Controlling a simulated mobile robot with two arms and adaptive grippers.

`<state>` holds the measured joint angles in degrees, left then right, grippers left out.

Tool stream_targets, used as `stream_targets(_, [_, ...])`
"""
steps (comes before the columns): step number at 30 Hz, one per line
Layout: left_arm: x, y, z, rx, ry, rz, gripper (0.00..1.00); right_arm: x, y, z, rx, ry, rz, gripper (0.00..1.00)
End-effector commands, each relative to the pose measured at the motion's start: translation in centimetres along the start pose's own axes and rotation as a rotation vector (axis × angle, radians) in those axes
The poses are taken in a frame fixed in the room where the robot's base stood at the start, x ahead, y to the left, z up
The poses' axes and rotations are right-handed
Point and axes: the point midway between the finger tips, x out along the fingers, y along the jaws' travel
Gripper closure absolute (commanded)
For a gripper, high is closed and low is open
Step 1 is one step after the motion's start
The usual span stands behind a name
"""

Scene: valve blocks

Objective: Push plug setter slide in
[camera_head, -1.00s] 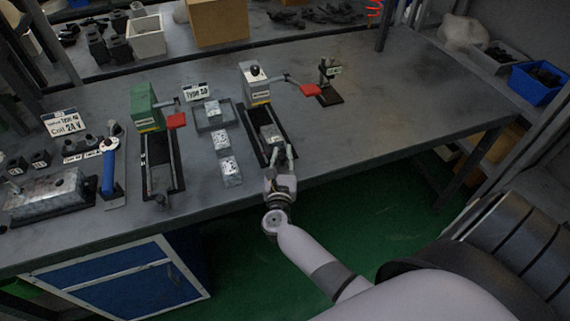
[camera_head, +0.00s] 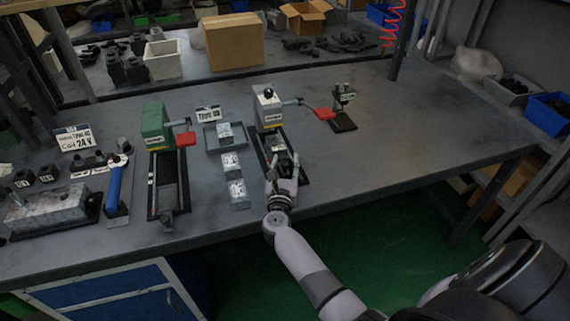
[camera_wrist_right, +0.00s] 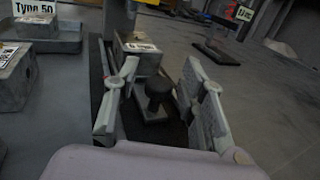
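The white plug setter (camera_head: 268,108) with a yellow band and a red-handled lever (camera_head: 318,112) stands on a black rail near the middle of the bench. On its slide sits a grey labelled block (camera_wrist_right: 143,60), with a black knob (camera_wrist_right: 158,92) in front of it on the near side. My right gripper (camera_head: 281,163) is over the near end of the rail. In the right wrist view its two fingers (camera_wrist_right: 162,75) are spread apart, one on each side of the knob. Finger contact with the block cannot be told. My left gripper is not in view.
A similar green press (camera_head: 155,125) with a red handle stands to the left. Labelled grey blocks (camera_head: 231,163) and a tray (camera_head: 212,138) lie between the presses. A small black stand (camera_head: 343,118) is to the right. The bench's right side is clear.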

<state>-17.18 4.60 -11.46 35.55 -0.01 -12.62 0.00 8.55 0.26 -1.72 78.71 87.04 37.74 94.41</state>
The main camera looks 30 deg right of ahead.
Motion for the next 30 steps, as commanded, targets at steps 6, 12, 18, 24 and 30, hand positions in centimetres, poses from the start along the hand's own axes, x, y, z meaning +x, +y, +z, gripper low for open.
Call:
stream_targets(6, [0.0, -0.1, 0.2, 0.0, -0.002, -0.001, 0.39, 0.0, 0.0, 0.0, 0.0, -0.001, 0.0, 0.61])
stream_targets(12, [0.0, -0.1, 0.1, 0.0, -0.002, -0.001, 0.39, -1.7, 0.1, -0.1, 0.002, 0.002, 0.001, 0.61])
stream_targets(18, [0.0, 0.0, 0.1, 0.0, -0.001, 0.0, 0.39, -5.9, 0.0, -0.2, 0.001, 0.004, 0.0, 0.61])
stream_targets(24, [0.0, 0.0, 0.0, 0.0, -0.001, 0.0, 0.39, -9.8, 0.0, -0.1, 0.0, 0.003, 0.0, 0.61])
stream_targets(30, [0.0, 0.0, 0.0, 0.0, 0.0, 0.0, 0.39, -11.8, 0.0, 0.0, 0.001, 0.001, 0.0, 0.61])
